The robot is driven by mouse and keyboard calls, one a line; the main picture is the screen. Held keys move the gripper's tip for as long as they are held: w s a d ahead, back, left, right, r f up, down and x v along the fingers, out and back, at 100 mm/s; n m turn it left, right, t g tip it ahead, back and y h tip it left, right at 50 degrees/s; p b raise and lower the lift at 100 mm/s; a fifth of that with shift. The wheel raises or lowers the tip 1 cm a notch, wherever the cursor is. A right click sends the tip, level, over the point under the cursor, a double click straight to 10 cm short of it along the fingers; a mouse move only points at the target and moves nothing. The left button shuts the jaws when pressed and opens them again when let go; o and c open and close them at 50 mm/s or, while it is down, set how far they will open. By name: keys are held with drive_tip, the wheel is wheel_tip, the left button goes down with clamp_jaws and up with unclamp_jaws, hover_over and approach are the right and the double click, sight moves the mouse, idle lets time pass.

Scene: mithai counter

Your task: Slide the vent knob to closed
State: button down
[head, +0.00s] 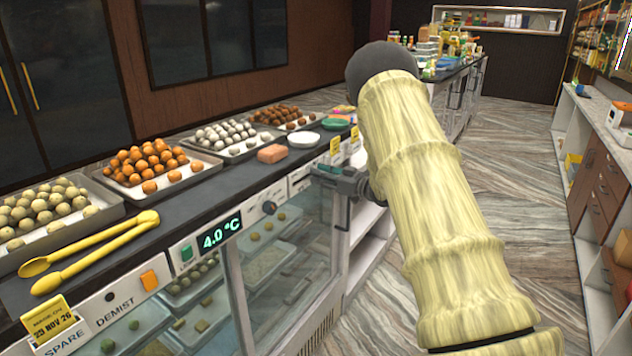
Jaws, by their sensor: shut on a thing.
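My gripper (322,172) is at the front control strip of the sweets counter, at the middle of the head view. It reaches in from the right and is shut on a small part at the strip, which I take to be the vent knob. The knob itself is hidden by the fingers and too small to make out, so its position along its slot cannot be told. My arm, in a pale yellow sleeve, covers the area to the right of the gripper.
The control strip carries a round dark knob (269,207), a 4.0 °C display (220,233), a green switch (186,252) and an orange switch (149,279). The aisle floor (520,170) is clear.

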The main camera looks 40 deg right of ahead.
drive_tip(key=shift+d+r, duration=0.2)
drive_tip(key=c, duration=1.4)
unclamp_jaws()
drive_tip(key=shift+c, duration=0.2)
drive_tip(key=o, duration=0.3)
drive_tip(key=shift+w+d, duration=0.1)
drive_tip(key=shift+f, duration=0.2)
drive_tip(key=v, duration=1.2)
